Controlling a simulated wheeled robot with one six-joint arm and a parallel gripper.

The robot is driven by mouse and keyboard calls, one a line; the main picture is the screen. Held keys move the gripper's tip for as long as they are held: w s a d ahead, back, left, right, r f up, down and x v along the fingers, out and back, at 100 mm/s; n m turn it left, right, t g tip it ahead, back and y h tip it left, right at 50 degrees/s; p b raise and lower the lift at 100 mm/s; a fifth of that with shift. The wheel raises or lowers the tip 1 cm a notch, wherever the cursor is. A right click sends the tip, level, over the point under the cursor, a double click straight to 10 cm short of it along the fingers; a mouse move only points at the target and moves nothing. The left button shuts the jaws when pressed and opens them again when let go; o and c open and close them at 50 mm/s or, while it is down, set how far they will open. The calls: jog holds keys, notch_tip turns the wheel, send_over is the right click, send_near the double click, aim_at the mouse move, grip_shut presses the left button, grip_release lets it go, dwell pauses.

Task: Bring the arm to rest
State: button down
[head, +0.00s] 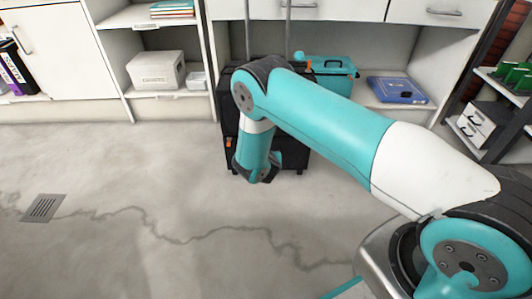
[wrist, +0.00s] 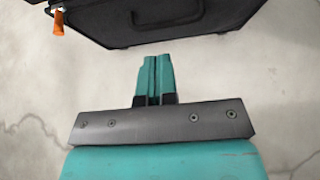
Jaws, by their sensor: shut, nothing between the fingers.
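My arm, teal and white, reaches from the lower right across the head view and bends down in front of a black suitcase. My gripper (wrist: 154,78) shows in the wrist view with its two teal fingers together and nothing between them. It hangs over bare floor, just short of the black suitcase (wrist: 175,22) at the top of that view. In the head view the fingers are hidden behind my own wrist.
The black suitcase (head: 295,158) stands on the floor before the shelving. A teal case (head: 332,66), a blue case (head: 396,90) and a white box (head: 156,72) sit on shelves. A dark rack (head: 468,118) stands right. The floor (head: 130,180) at left is clear.

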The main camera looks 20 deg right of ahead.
jog(key=s+a+r+m+g+y+p, duration=0.1)
jog(key=s+a+r+m+g, duration=0.15)
jog(key=r+m, duration=0.45)
jog(key=s+a+r+m+g+y+p, duration=0.1)
jog(key=s+a+r+m+y, duration=0.2)
jog(key=r, duration=0.8)
jog(key=s+a+r+m+g+p, duration=0.1)
jog(key=s+a+r+m+g, duration=0.2)
jog(key=r+m, duration=0.45)
jog(key=s+a+r+m+g+y+p, duration=0.1)
jog(key=s+a+r+m+y, duration=0.1)
jog(key=s+r, duration=0.55)
jog(key=s+a+r+m+g+y, duration=0.15)
jog(key=s+r, duration=0.35)
jog(key=s, duration=0.6)
jog(key=s+a+r+m+g+y+p, duration=0.1)
jog(key=s+a+r+m+y, duration=0.15)
jog(key=s+r, duration=0.6)
notch_tip(320, 180, up, 36)
jog(key=h+p, duration=0.1)
jog(key=p, duration=3.6)
jog(key=shift+s+d+p, duration=0.4)
jog(key=shift+s, duration=0.05)
